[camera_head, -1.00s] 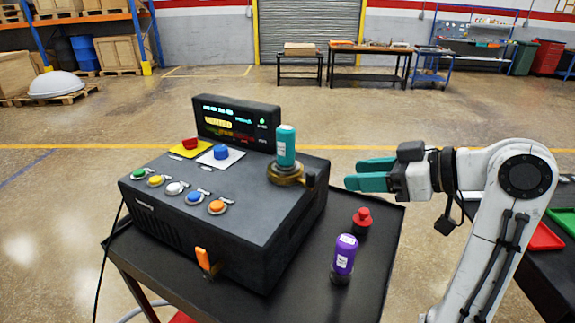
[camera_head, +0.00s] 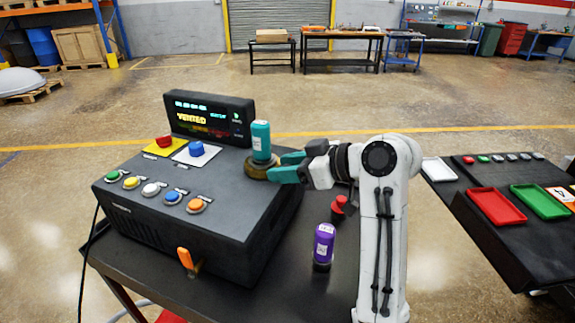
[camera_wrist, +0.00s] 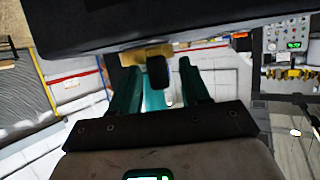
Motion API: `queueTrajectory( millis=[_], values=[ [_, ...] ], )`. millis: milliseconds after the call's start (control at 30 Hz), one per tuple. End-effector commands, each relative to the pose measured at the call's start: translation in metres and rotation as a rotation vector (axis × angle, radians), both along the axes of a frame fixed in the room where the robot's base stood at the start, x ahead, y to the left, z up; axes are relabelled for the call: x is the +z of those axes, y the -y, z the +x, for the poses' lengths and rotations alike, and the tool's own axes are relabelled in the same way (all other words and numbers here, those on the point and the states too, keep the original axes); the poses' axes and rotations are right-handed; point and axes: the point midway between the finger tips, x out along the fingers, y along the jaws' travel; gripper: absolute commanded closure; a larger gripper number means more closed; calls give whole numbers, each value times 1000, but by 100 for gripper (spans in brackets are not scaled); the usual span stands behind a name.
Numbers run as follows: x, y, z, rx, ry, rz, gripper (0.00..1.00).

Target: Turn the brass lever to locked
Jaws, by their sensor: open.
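The brass lever (camera_head: 257,170) is a brass collar at the foot of a teal cylinder (camera_head: 261,140) on the black box's right rear top. Its dark knob is hidden behind my gripper in the head view. In the wrist view the brass part (camera_wrist: 146,54) and its dark knob (camera_wrist: 158,71) show between my fingers. My gripper (camera_head: 290,167) has teal fingers and reaches in from the right, at the lever. In the wrist view my gripper (camera_wrist: 160,88) is open, with a finger on each side of the knob. I cannot tell whether either finger touches it.
The black box (camera_head: 180,238) has a display (camera_head: 208,116) reading "VENTED", several coloured buttons and an orange lever (camera_head: 186,259) in front. A purple cylinder (camera_head: 324,244) and a red knob-topped piece (camera_head: 339,206) stand on the cart. A table (camera_head: 470,220) with trays is at right.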

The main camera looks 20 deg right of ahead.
Motion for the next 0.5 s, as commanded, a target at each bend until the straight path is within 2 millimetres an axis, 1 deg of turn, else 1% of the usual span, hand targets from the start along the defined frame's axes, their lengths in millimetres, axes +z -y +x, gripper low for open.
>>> queueTrajectory(
  millis=[200, 500],
  values=[
    [0, 0, 0, 0, 0, 0, 54],
    [0, 0, 0, 0, 0, 0, 83]
  ],
)
